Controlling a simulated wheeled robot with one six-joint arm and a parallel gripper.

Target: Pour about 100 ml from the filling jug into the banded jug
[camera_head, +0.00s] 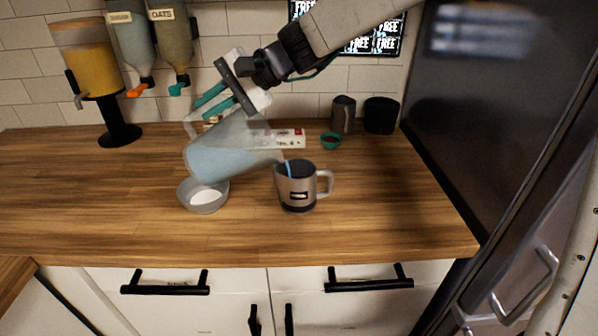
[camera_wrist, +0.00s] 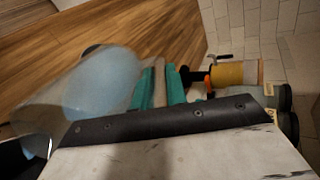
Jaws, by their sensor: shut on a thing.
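The filling jug (camera_head: 226,153) is clear, holds pale blue liquid and is tilted with its spout to the right. My gripper (camera_head: 202,106) is shut on its handle, above and left of the banded jug. The wrist view shows the filling jug (camera_wrist: 95,85) at the left and the handle between the teal fingers of my gripper (camera_wrist: 160,85). The banded jug (camera_head: 297,190) is grey metal with a dark base band and a handle on the right, upright on the counter. The filling jug's spout is at its rim, and a thin blue streak shows there. Its liquid level is hidden.
A grey bowl (camera_head: 203,196) with white contents stands under the filling jug. A small teal bowl (camera_head: 331,141), a grey container (camera_head: 343,114) and a black container (camera_head: 381,115) stand behind. A juice dispenser (camera_head: 87,62) is at the back left. The counter front is clear.

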